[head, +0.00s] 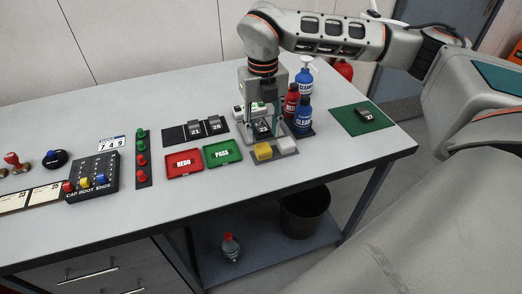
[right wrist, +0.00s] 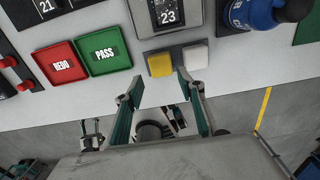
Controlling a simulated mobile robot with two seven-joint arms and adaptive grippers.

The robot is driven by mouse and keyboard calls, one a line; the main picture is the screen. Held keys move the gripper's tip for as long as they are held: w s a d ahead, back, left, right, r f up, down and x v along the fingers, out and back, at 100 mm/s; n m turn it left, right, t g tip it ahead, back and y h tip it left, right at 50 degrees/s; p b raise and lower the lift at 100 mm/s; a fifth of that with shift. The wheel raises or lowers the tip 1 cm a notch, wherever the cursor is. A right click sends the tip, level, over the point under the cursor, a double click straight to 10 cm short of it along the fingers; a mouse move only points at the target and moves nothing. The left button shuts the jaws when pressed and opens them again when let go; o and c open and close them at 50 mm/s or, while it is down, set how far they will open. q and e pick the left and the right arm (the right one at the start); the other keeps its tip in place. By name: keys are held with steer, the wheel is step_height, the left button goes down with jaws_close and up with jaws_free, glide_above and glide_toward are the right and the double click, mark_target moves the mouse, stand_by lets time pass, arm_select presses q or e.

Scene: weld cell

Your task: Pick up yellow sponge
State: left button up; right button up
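The yellow sponge (head: 263,151) lies on a grey mat near the front edge of the table, left of a white sponge (head: 287,145). In the right wrist view the yellow sponge (right wrist: 160,64) is just beyond my fingertips, with the white sponge (right wrist: 195,56) to its right. My right gripper (right wrist: 158,84) is open, with nothing between its fingers. It is apart from the yellow sponge. In the head view my right arm comes down over the fixture behind the sponges, and its fingertips are hard to make out there. My left gripper is in neither view.
Behind the sponges stands a fixture holding a block marked 23 (right wrist: 168,16). Blue (head: 303,115) and red (head: 291,102) bottles stand to the right of it. A red REDO tray (head: 184,173) and a green PASS tray (head: 222,164) lie to the left.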

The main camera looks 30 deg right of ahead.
mark_target(264, 148)
step_height(264, 148, down, 6)
steer(key=shift+s+d, duration=0.1)
stand_by(0.4)
steer(key=c, duration=0.6)
